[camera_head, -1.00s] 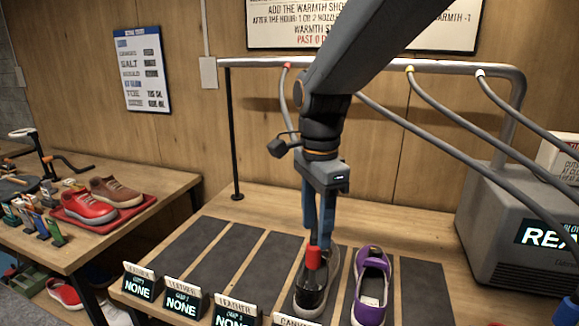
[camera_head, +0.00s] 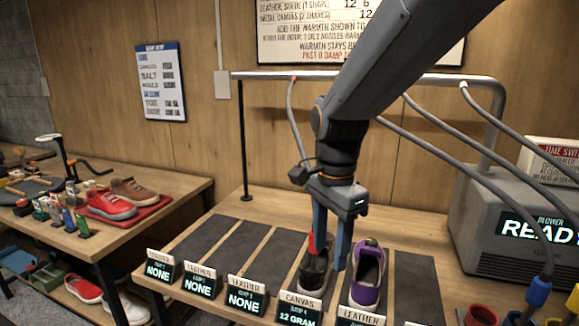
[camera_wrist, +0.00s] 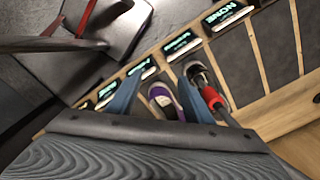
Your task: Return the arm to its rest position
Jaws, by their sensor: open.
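My gripper (camera_head: 331,250) is open and empty, pointing down over the drying rack, its two blue fingers apart. A red nozzle (camera_head: 312,244) stands in the dark grey shoe (camera_head: 312,282) beside and partly behind the left finger. Whether they touch is unclear. The purple shoe (camera_head: 367,272) lies just right of the fingers. In the wrist view, my gripper (camera_wrist: 165,100) is open, with the purple shoe (camera_wrist: 163,98) showing between the fingers and the red nozzle (camera_wrist: 212,98) near the right one.
The overhead pipe (camera_head: 400,78) and its hanging hoses stand close behind and beside my arm. The grey blower (camera_head: 520,225) reads READY at right. Display signs (camera_head: 247,295) line the front edge. A side table (camera_head: 100,240) holds shoes on a red tray. The left rack strips are bare.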

